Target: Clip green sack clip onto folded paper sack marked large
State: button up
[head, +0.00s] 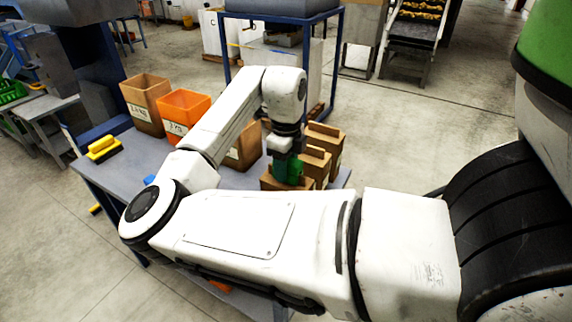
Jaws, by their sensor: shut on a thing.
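Several brown folded paper sacks stand at the right end of the grey-blue table: one at the back (324,141), one in the middle (316,164) and one in front (268,182). My gripper (287,158) points down over the front sack, shut on the green sack clip (290,173). The clip is at the top of the front sack and overlaps its folded edge in the picture. I cannot tell whether it grips the fold. No size marking is readable on these sacks, and my arm hides their lower parts.
On the table (110,170) stand a brown bin (146,100), an orange bin (183,110) and a tan bin (246,150) partly behind my arm. A yellow-and-black brush (103,150) lies at the left edge. A blue frame (333,70) stands behind.

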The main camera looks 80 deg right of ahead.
jog(key=o, duration=1.1)
jog(key=shift+r, duration=0.1)
notch_tip(320, 180, up, 11)
jog(key=shift+f+b, duration=0.15)
jog(key=shift+b, duration=0.3)
